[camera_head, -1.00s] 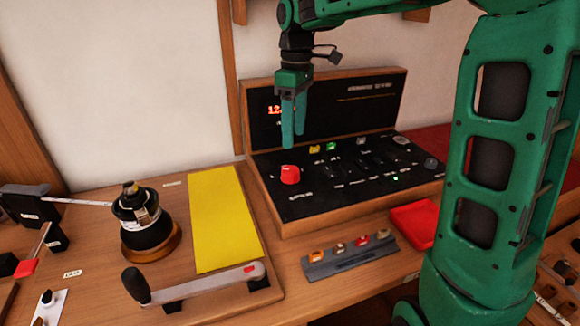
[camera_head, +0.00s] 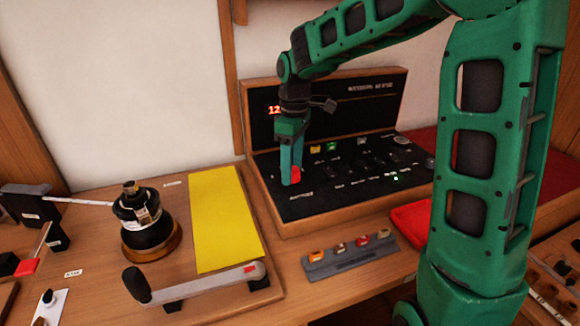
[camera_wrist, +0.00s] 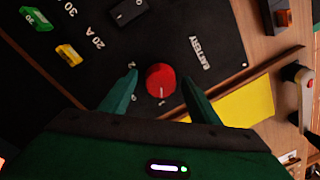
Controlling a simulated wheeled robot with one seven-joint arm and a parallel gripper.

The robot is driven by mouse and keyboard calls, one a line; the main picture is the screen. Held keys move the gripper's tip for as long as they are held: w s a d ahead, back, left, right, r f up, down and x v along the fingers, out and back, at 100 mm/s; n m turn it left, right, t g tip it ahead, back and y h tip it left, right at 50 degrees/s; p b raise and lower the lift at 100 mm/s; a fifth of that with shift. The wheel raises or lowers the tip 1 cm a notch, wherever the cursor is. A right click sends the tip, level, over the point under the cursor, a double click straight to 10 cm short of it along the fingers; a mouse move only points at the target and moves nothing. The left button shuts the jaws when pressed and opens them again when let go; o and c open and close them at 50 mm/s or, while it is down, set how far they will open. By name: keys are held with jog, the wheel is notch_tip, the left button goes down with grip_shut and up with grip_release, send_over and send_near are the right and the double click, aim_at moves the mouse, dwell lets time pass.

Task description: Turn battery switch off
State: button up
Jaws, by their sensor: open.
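The battery switch is a red round knob (camera_head: 295,174) on the black panel (camera_head: 330,200) of the wooden box. It also shows in the wrist view (camera_wrist: 160,80), with the label "BATTERY" (camera_wrist: 201,54) beside it and small position marks around it. Its white pointer line is on the side near the "1" mark. My gripper (camera_head: 289,178) is open, pointing down at the knob. In the wrist view its two green fingers (camera_wrist: 160,95) stand on either side of the knob, with gaps between. In the head view the fingers partly hide the knob.
The panel also carries a green fuse (camera_wrist: 36,18), a yellow fuse (camera_wrist: 68,54) and a black rocker switch (camera_wrist: 128,12). A winch (camera_head: 150,225), a yellow sheet (camera_head: 222,215) and a lever handle (camera_head: 195,284) lie to the left. A fuse rack (camera_head: 350,256) lies in front.

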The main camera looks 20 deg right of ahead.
jog(key=c, duration=1)
jog(key=shift+a, duration=0.15)
jog(key=shift+c, duration=0.3)
